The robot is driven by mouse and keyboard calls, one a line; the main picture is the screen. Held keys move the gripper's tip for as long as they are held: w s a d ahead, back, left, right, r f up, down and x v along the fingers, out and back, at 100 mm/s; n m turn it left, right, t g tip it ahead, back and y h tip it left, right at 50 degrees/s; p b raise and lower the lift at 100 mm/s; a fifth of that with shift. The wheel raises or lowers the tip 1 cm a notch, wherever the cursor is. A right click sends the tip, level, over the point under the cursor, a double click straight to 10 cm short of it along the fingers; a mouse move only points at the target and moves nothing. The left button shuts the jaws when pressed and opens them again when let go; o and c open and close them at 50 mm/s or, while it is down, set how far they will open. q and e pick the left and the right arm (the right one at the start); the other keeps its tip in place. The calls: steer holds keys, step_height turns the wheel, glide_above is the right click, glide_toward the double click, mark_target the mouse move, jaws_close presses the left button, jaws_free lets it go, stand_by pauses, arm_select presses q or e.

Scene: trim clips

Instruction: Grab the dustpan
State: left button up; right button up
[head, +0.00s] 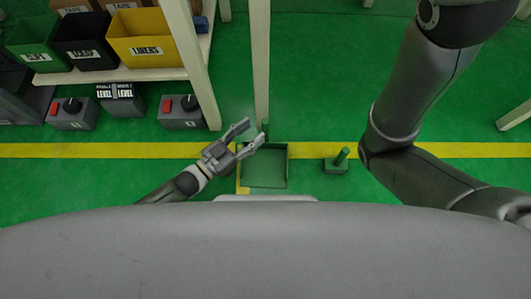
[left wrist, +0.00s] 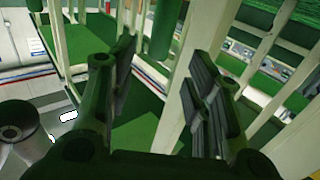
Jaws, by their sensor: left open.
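The green dustpan (head: 266,170) lies on the floor just ahead of my body, its open tray showing in the head view. A short green upright post, which looks like its handle (head: 265,128), stands at its back edge. My left gripper (head: 251,133) is at the dustpan's upper left, fingers spread, close to the handle. In the left wrist view the two fingers (left wrist: 163,85) are apart with nothing clearly between them. A green upright bar (left wrist: 161,30) shows beyond them; I cannot tell if it is the handle. My right gripper is out of view.
A green block with an upright handle (head: 337,164) stands right of the dustpan. A shelf with green, black and yellow bins (head: 147,40) is at the upper left, grey control boxes (head: 181,113) below it. A pale post (head: 260,60) rises behind the dustpan.

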mark_target(265, 122)
arm_select(q)
steer(key=b+x, duration=0.3)
steer(key=x, duration=0.2)
steer(key=shift+d+b, duration=0.15)
steer(key=shift+b, duration=0.2)
steer(key=shift+w+d, duration=0.2)
steer(key=shift+d, duration=0.05)
steer(key=shift+r, duration=0.1)
jaws_close()
